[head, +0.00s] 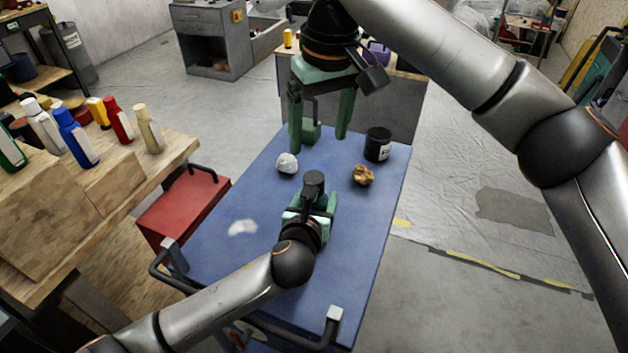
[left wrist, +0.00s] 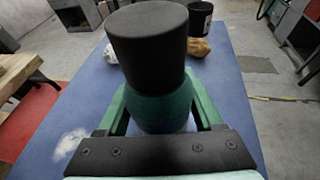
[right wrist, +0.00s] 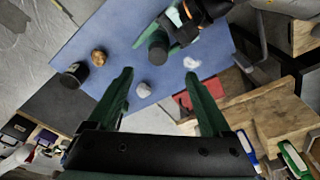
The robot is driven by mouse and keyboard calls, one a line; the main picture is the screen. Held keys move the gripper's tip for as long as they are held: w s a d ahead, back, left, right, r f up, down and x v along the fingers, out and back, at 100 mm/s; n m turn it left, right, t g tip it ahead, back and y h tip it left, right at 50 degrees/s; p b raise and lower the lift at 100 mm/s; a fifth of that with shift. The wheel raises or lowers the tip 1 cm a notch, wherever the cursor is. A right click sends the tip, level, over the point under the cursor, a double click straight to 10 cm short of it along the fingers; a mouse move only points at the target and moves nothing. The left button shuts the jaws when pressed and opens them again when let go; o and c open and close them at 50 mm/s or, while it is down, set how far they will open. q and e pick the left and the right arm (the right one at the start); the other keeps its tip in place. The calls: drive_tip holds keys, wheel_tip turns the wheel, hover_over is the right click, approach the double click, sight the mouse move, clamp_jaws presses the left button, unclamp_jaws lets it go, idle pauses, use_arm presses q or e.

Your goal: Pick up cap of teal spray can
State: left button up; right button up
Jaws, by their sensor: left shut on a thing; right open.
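The teal spray can (left wrist: 165,112) stands between the fingers of my left gripper (head: 312,203), which is shut on its body. Its black cap (left wrist: 152,42) is on top, above the fingers. The cap also shows in the head view (head: 313,184) and in the right wrist view (right wrist: 158,50). My right gripper (head: 320,132) is open and empty, fingers pointing down, over the far part of the blue cart top, beyond the cap and apart from it. Most of the can body is hidden by my left gripper in the head view.
On the blue cart top (head: 220,250) are a white lump (head: 287,163), a brown lump (head: 363,175), a black container (head: 378,145) and a whitish patch (head: 242,228). A wooden bench (head: 100,190) with several bottles stands at left. The cart's near right is clear.

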sight(314, 177)
drive_tip(key=shift+m, duration=0.6)
drive_tip(key=f, duration=0.6)
drive_tip(key=shift+w+a+f, duration=0.25)
drive_tip(key=shift+w+a, duration=0.05)
drive_tip(key=shift+w, duration=0.1)
drive_tip(key=shift+w+a+f, duration=0.1)
drive_tip(key=shift+w+f, duration=0.1)
drive_tip(key=shift+f, duration=0.65)
drive_tip(key=shift+w+d+f, duration=0.1)
drive_tip(key=shift+w+f, duration=0.15)
drive_tip(key=shift+f, duration=0.6)
drive_tip(key=shift+w+a+f, duration=0.1)
drive_tip(key=shift+w+f, duration=0.1)
drive_tip(key=shift+f, duration=0.65)
clamp_jaws()
